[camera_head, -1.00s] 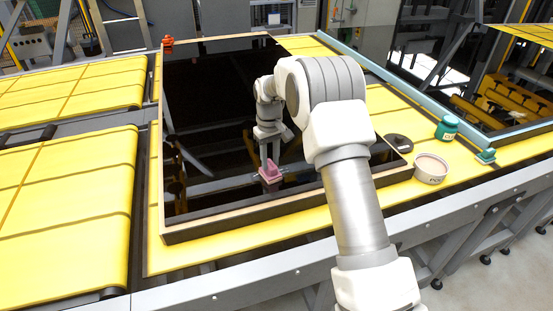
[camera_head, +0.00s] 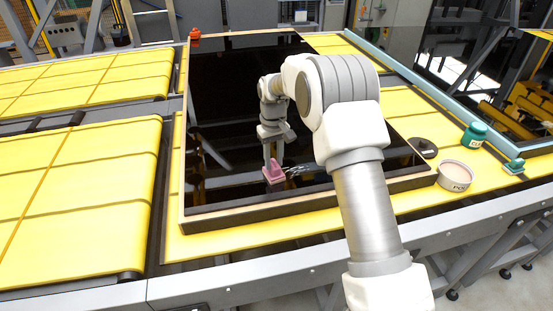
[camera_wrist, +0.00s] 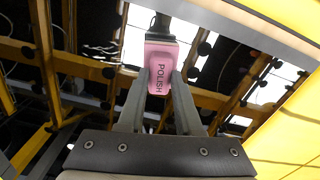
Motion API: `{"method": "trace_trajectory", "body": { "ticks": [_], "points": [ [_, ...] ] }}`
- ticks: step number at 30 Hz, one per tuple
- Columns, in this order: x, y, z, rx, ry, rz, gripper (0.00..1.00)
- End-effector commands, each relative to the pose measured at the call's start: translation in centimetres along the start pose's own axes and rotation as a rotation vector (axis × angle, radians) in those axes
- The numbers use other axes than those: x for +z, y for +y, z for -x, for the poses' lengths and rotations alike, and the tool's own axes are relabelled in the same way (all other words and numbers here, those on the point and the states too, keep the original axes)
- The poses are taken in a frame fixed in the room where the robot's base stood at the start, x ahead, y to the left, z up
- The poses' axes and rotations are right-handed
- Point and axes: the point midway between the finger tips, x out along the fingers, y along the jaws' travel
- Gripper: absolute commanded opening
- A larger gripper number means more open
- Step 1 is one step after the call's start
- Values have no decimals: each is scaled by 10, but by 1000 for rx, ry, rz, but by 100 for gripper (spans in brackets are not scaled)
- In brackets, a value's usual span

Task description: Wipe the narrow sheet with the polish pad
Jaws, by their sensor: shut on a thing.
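The polish pad (camera_head: 274,172) is a pink block, marked POLISH in the wrist view (camera_wrist: 158,68). My gripper (camera_head: 271,159) is shut on it, with one finger on each side in the wrist view (camera_wrist: 160,82). The pad is low over a glossy dark sheet (camera_head: 240,90) with a pale rim, near its front edge. It looks to touch the sheet, but I cannot be sure. Pale streaks show just right of the pad; they may be smears or reflections. A second dark glossy sheet (camera_head: 497,68) lies at the right.
A round pale tub (camera_head: 456,176), a green jar (camera_head: 474,136), a dark disc (camera_head: 424,147) and a small green block (camera_head: 514,166) stand right of the sheet. A small orange object (camera_head: 195,34) is at its far left corner. Yellow conveyor belts (camera_head: 80,180) lie left.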

Motion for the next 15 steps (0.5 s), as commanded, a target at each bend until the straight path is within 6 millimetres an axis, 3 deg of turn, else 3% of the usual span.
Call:
{"method": "trace_trajectory", "body": {
  "ticks": [15],
  "points": [
    [7, 38, 0, 2, 3, -1, 0]
  ]
}}
